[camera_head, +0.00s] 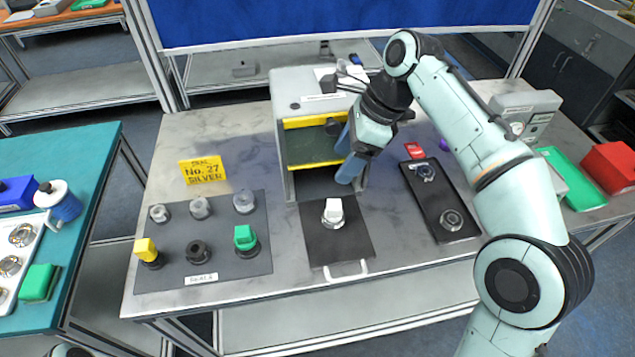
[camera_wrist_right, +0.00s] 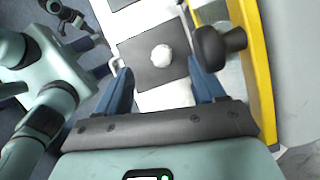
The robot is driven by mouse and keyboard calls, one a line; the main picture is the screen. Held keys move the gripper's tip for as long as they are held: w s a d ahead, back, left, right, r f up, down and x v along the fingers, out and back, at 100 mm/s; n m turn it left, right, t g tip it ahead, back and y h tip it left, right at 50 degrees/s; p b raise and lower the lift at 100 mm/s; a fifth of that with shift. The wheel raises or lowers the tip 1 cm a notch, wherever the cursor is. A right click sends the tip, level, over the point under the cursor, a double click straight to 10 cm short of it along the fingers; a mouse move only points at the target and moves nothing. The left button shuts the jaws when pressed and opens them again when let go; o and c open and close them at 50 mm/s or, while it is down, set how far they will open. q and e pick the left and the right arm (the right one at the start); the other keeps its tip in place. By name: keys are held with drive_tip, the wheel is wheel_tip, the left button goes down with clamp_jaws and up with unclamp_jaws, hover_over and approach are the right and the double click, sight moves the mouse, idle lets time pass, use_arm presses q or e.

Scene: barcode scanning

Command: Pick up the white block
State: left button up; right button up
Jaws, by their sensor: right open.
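The white block (camera_head: 333,212) stands upright on a round silver base on a dark pulled-out tray (camera_head: 350,243) with a white handle. In the right wrist view the white block (camera_wrist_right: 161,55) shows between and beyond the two blue fingers. My right gripper (camera_head: 347,157) is open and empty, above and behind the block, in front of the box-shaped machine (camera_head: 300,88). It does not touch the block. My right gripper also shows in the wrist view (camera_wrist_right: 163,86), its fingers wide apart. My left gripper does not show.
The machine's yellow-framed opening and a black knob (camera_wrist_right: 215,47) are close beside the right gripper. A grey mat (camera_head: 220,265) with several capped pieces lies left of the tray. A black tray (camera_head: 430,222) with round parts lies right.

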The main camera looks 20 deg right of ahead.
drive_tip(key=b, duration=0.4)
hover_over(331, 204)
drive_tip(key=s+d, duration=0.1)
drive_tip(key=d, duration=0.1)
wheel_tip(331, 204, down, 9)
drive_tip(key=shift+s, duration=0.1)
drive_tip(key=shift+b+x, duration=0.5)
drive_tip(key=shift+x, duration=2.55)
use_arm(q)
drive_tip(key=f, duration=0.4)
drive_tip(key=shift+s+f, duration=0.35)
use_arm(e)
drive_tip(key=shift+r, duration=0.1)
drive_tip(key=c, duration=1.1)
drive_tip(key=shift+r, duration=0.1)
